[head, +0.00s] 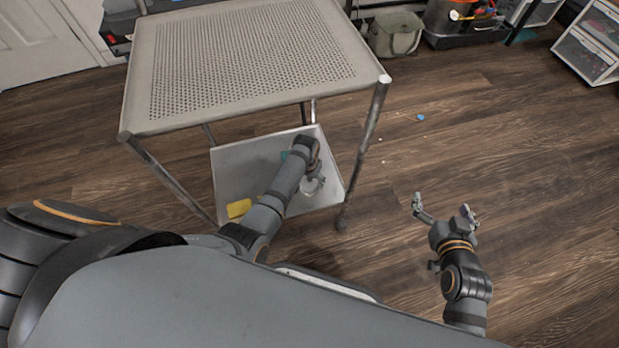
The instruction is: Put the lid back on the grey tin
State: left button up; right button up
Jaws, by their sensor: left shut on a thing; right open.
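My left arm reaches down to the lower shelf (232,165) of a metal cart in the head view. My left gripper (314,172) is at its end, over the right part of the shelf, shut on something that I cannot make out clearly. A small round pale-grey thing (312,187) shows right at the gripper. I cannot tell whether it is the grey tin, its lid or both. My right gripper (441,208) is open and empty above the floor, to the right of the cart.
The cart's perforated top (250,60) overhangs the back of the lower shelf. A yellow thing (239,208) lies at the shelf's front left, and a teal thing (285,155) shows beside my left wrist. A cart leg (362,150) stands between my grippers. A green bag (395,33) is behind.

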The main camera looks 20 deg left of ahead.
pick_arm(q)
jog(key=shift+f+p, duration=0.15)
jog(key=shift+p, duration=0.75)
dwell(1.5)
dwell(0.4)
jog(key=o, duration=1)
jog(key=shift+o, duration=0.7)
notch_tip(320, 180, up, 7)
jog(key=p, duration=0.8)
jog(key=shift+c, duration=0.3)
grip_shut()
